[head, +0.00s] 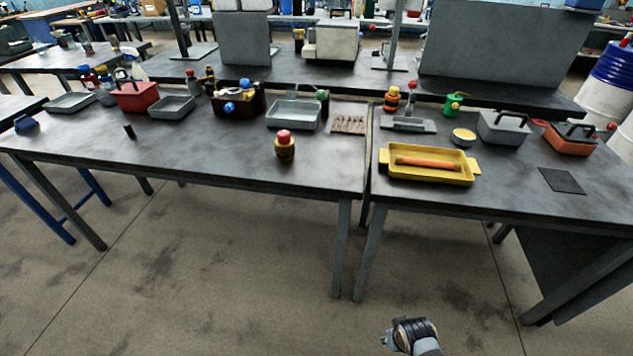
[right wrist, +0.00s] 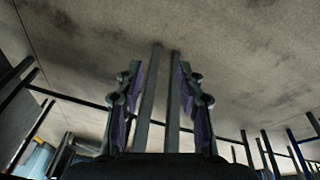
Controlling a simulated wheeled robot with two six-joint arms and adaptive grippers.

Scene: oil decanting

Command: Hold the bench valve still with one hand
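A dark brown block with blue round knobs (head: 238,101) stands toward the back of the left bench, between two grey trays; it looks like the bench valve, though it is small in view. My right gripper (head: 388,341) is low at the bottom of the head view, in front of the benches and well away from that block. In the right wrist view its two fingers (right wrist: 158,100) are spread apart with nothing between them; bench legs show in the gap behind. My left gripper is not in view.
The left bench (head: 190,160) has clear room along its front. A yellow tray (head: 428,165) holding an orange rod sits on the right bench. Floor in front is clear.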

